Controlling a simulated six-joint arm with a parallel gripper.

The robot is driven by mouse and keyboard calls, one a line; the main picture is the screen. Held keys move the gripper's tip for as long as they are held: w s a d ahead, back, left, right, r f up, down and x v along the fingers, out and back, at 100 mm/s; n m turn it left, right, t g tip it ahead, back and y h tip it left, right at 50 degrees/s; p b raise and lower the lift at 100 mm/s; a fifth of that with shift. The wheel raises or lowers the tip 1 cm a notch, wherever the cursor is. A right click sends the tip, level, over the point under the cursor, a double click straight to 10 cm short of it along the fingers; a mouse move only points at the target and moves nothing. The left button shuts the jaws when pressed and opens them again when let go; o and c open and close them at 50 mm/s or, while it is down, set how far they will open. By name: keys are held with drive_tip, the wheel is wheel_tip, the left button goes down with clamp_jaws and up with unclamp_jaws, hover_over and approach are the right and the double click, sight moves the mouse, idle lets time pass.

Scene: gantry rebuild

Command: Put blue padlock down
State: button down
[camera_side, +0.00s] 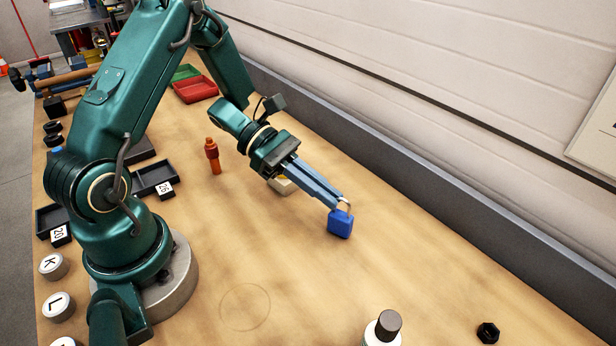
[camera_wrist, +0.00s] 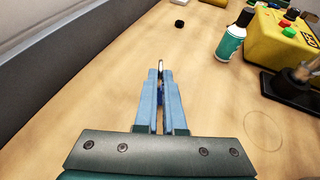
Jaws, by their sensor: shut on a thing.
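The blue padlock (camera_side: 340,223) has a light metal shackle and hangs at the tips of my gripper (camera_side: 341,202) in the side view. My gripper is shut on it, with the fingers at the shackle and the blue body below them. The body is low over the wooden bench (camera_side: 400,260); I cannot tell whether it touches the wood. In the wrist view, my gripper's fingers (camera_wrist: 161,75) are close together, and only a small part of the padlock (camera_wrist: 161,88) shows between them.
A white bottle with a dark cap (camera_side: 383,330) and a black nut (camera_side: 487,332) stand nearer the camera. A grey ledge (camera_side: 400,165) runs along the wall. Bench around the padlock is clear.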

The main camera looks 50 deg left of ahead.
drive_tip(key=shift+f, duration=0.2)
drive_tip(key=c, duration=1)
unclamp_jaws()
drive_tip(key=shift+f, duration=0.1)
